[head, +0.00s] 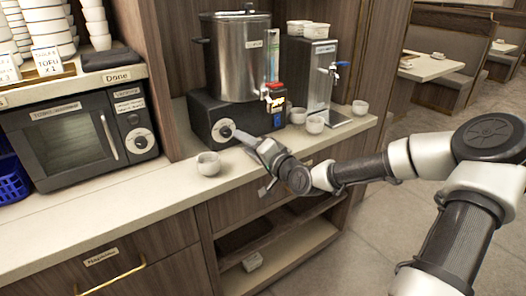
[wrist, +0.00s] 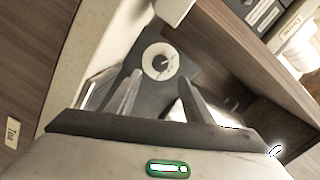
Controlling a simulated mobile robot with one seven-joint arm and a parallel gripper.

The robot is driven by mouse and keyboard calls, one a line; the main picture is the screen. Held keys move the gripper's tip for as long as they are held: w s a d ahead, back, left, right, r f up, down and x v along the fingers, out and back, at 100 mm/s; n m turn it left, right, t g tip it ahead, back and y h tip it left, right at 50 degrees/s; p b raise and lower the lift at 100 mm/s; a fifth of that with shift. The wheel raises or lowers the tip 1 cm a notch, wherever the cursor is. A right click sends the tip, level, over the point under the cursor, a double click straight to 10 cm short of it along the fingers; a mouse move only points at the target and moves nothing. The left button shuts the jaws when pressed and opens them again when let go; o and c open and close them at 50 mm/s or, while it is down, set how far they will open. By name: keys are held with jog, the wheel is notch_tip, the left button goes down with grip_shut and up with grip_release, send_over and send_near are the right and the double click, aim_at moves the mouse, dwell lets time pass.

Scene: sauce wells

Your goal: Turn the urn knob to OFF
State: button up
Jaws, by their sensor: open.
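The urn (head: 235,70) is a steel cylinder on a black base in the head view, with a tap at its front right. Its knob (head: 223,130) is a pale round dial with a dark centre on the left of the base front. In the wrist view the knob (wrist: 151,57) lies just beyond my fingertips, with a small pointer near its centre. My gripper (head: 237,134) is open in front of the base, to the right of the knob in the head view. In the wrist view my gripper (wrist: 160,80) has nothing between its fingers. The dial markings are too small to read.
A white cup (head: 208,164) stands on the counter (head: 155,193) left of my gripper. Several cups stand near a water dispenser (head: 318,75) to the right. A towel warmer (head: 75,140) is at the left. A wooden shelf unit is below.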

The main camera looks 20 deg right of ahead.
jog(key=f+p+v, duration=0.1)
jog(key=v, duration=0.8)
jog(key=shift+r, duration=0.45)
